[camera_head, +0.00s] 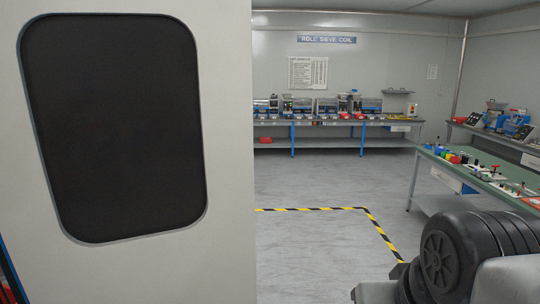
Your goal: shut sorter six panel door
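A large pale panel (228,130) with a dark, rounded window (115,125) fills the left of the head view, close to me. It looks like a door or the side of a machine. I see no label, handle or hinge on it, so I cannot tell if it is the sorter six panel door, or if it is open or shut. My dark, ribbed arm shows at the lower right, apart from the panel in the picture. My gripper's fingers are out of view.
Yellow-black floor tape (379,234) marks a corner on the open grey floor (310,185). A long bench (335,142) with several devices stands at the back wall. A green-topped table (465,178) with small parts stands at the right. Red and blue parts show at the lower left edge.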

